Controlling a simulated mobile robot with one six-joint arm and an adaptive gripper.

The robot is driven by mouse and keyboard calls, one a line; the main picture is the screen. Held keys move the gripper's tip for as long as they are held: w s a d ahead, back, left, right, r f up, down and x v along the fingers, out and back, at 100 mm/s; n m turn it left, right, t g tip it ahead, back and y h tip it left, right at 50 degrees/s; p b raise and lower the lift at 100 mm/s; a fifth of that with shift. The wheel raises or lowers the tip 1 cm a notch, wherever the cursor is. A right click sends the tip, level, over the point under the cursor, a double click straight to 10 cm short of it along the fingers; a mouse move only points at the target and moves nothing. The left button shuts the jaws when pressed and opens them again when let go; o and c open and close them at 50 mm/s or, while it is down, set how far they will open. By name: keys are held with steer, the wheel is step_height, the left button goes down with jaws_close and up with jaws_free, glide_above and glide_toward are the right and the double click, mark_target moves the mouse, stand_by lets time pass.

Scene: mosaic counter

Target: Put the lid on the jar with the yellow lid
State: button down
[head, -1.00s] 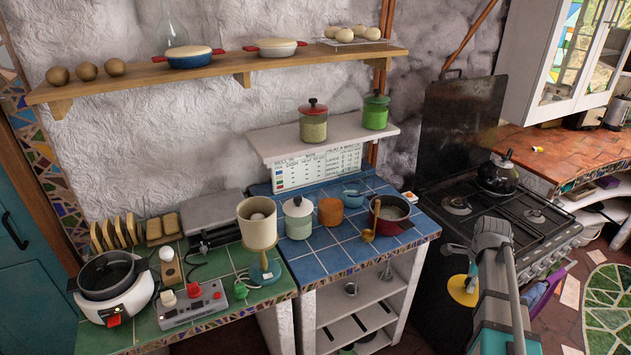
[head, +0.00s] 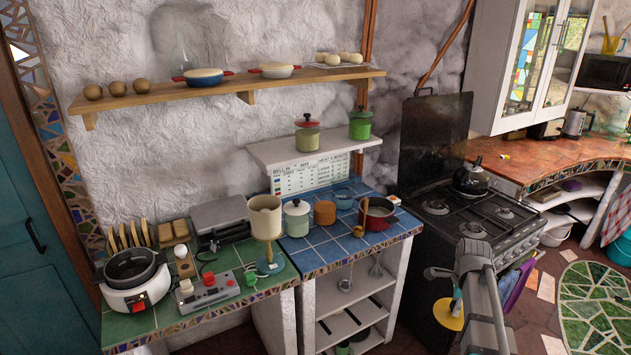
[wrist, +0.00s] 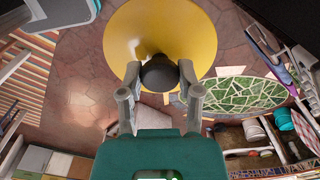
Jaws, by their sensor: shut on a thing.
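My gripper (wrist: 160,74) is shut on the dark knob (wrist: 159,73) of the yellow lid (wrist: 185,35), a wide round disc. In the head view the yellow lid (head: 448,314) hangs below counter height in front of the stove, apart from every jar. Two jars stand on the small white wall shelf: a glass jar with a red lid (head: 307,133) and a green jar with a green lid (head: 360,123). On the blue tiles are a white lidded pot (head: 297,218) and an orange pot (head: 324,213). I cannot tell which jar fits the yellow lid.
A lamp (head: 265,218), control box (head: 208,292) and white cooker (head: 135,283) crowd the green counter. The stove (head: 470,220) stands right. Open floor lies below the lid.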

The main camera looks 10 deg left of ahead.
steer(key=shift+s+a, duration=0.1)
steer(key=shift+s, duration=0.1)
steer(key=shift+a, duration=0.25)
